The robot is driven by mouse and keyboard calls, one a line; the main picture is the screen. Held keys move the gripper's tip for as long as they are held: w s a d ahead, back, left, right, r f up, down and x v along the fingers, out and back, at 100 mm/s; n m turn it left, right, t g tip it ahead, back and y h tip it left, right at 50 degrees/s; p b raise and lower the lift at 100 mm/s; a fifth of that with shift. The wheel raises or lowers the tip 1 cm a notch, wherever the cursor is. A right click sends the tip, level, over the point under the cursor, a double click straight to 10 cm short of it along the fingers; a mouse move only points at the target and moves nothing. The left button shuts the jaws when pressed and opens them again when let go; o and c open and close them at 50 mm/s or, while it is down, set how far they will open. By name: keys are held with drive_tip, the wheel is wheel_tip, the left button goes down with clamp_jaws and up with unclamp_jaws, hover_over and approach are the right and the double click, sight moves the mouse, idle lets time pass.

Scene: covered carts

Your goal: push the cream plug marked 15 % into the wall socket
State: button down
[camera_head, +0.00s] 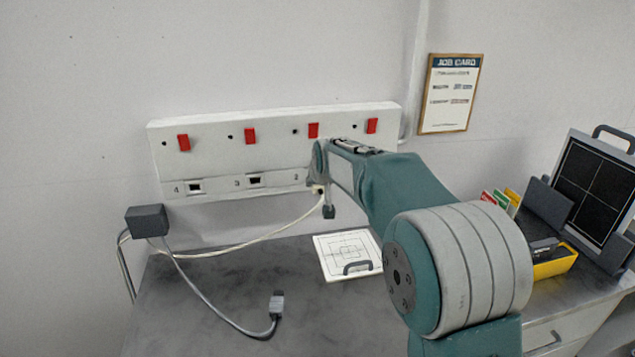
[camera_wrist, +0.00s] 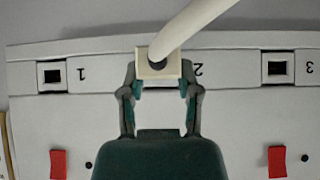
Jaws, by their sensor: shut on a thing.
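The cream plug (camera_wrist: 150,69) is between the fingers of my gripper (camera_wrist: 158,85), and its thick cream cable runs up from its back. It also shows small beside my gripper (camera_head: 318,188) in the head view, partly hidden. The white wall socket strip (camera_head: 230,160) has numbered outlets. The plug is in front of the outlet marked 2, which it covers; I cannot tell how far in it sits. The outlets marked 3 (camera_wrist: 277,68) and 1 (camera_wrist: 52,76) are empty. The 15 % mark is not readable.
A grey box (camera_head: 147,221) sits at the table's left edge. A grey cable with a grey connector (camera_head: 277,303) lies on the dark table. A white plate with a handle (camera_head: 345,250) lies below the strip. A yellow bin (camera_head: 555,265) and a dark panel (camera_head: 590,185) stand right.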

drive_tip(key=shift+w+a, duration=0.2)
drive_tip(key=shift+w, duration=0.6)
drive_tip(key=shift+w+a, duration=0.15)
drive_tip(key=shift+w, duration=0.65)
idle(0.3)
drive_tip(key=shift+c, duration=1.2)
unclamp_jaws()
drive_tip(key=v, duration=1.1)
drive_tip(key=shift+s+r, duration=0.25)
drive_tip(key=shift+s, duration=0.05)
drive_tip(key=s+d+r, duration=0.1)
drive_tip(key=s+d, duration=0.5)
drive_tip(key=s, duration=0.5)
drive_tip(key=s+d+f+g, duration=0.1)
drive_tip(key=s+d+f, duration=0.1)
drive_tip(key=s, duration=0.7)
drive_tip(key=s+d+f+m+g+h, duration=0.1)
drive_tip(key=s+f, duration=0.3)
drive_tip(key=s, duration=0.5)
drive_tip(key=s+d+f+m+g, duration=0.1)
drive_tip(key=s+d+f, duration=0.3)
drive_tip(key=s, duration=0.5)
drive_tip(key=shift+s+h, duration=0.4)
